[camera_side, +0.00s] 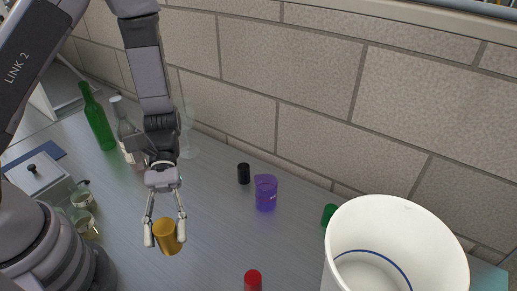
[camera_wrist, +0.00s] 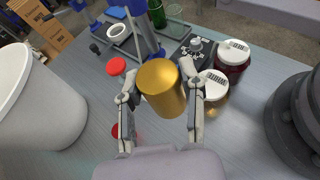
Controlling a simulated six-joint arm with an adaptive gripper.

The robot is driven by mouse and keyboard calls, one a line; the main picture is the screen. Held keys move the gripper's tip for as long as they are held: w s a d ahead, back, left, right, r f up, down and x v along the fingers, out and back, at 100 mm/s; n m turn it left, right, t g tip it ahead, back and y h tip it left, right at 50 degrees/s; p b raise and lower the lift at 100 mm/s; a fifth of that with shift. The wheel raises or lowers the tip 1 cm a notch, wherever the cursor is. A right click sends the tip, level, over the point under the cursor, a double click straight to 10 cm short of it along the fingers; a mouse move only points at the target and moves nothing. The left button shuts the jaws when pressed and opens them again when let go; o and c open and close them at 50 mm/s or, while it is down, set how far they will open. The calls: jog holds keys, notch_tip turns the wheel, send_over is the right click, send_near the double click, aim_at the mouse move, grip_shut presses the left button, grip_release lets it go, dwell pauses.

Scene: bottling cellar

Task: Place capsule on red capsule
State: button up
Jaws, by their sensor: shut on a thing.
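My gripper (camera_side: 166,232) is shut on a gold capsule (camera_side: 169,239), one finger on each side, and appears to hold it above the worktop. The gold capsule also fills the middle of the wrist view (camera_wrist: 161,86), between the fingertips. The red capsule (camera_side: 253,279) stands at the bottom edge of the side view, right of my gripper and nearer the camera, partly cut off. In the wrist view, a red round top (camera_wrist: 116,66) and a darker red piece (camera_wrist: 122,131) show left of the gold capsule; I cannot tell which is the red capsule.
A large white bucket (camera_side: 390,220) stands at the right. A purple beaker (camera_side: 265,194), a black capsule (camera_side: 243,174) and a green capsule (camera_side: 329,214) stand nearer the wall. Bottles (camera_side: 98,120) are at the back left. White-lidded jars (camera_wrist: 235,53) show in the wrist view.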

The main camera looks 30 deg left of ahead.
jog(key=w+d+f, duration=0.2)
jog(key=d, duration=0.1)
jog(key=w+d+f, duration=0.2)
jog(key=d+f, duration=0.1)
jog(key=w+d+f, duration=0.3)
jog(key=shift+w+d+f, duration=0.1)
jog(key=shift+d, duration=0.1)
jog(key=shift+w+d+f, duration=0.3)
jog(key=shift+d+f, duration=0.05)
jog(key=shift+f, duration=1.8)
jog(key=shift+f, duration=0.1)
jog(key=o, duration=0.6)
jog(key=shift+o, duration=0.2)
